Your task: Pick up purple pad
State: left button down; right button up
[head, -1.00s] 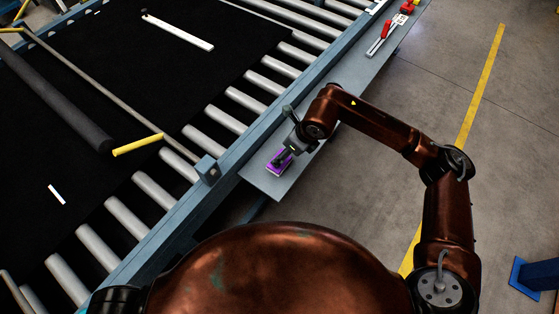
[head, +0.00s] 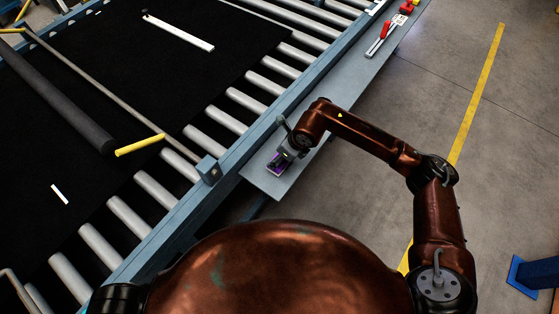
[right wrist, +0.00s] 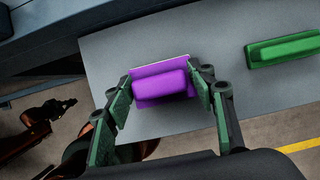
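The purple pad (head: 272,169) lies on the near end of the grey metal shelf (head: 262,178) beside the conveyor. In the right wrist view the purple pad (right wrist: 160,86) is a rounded block on a thin purple base. My right gripper (right wrist: 163,85) is over it, open, with one dark green finger at each end of the pad. The fingers are very close to the pad; I cannot tell whether they touch it. In the head view my right gripper (head: 280,160) partly covers the pad. My left gripper is not in view.
A green pad (right wrist: 285,48) lies on the same shelf, to the right in the wrist view. Red clamp-like parts (head: 385,32) sit at the shelf's far end. The blue conveyor frame (head: 235,150) with rollers runs along the shelf's left side. Open floor lies to the right.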

jog(key=c, duration=0.9)
jog(key=shift+o, duration=0.2)
jog(key=shift+r, duration=0.1)
jog(key=shift+r, duration=0.55)
jog(key=s+a+r+b, duration=0.3)
jog(key=s+r, duration=0.8)
jog(key=s, duration=0.2)
jog(key=shift+s+r, duration=0.4)
jog(key=o, duration=0.6)
jog(key=c, duration=0.4)
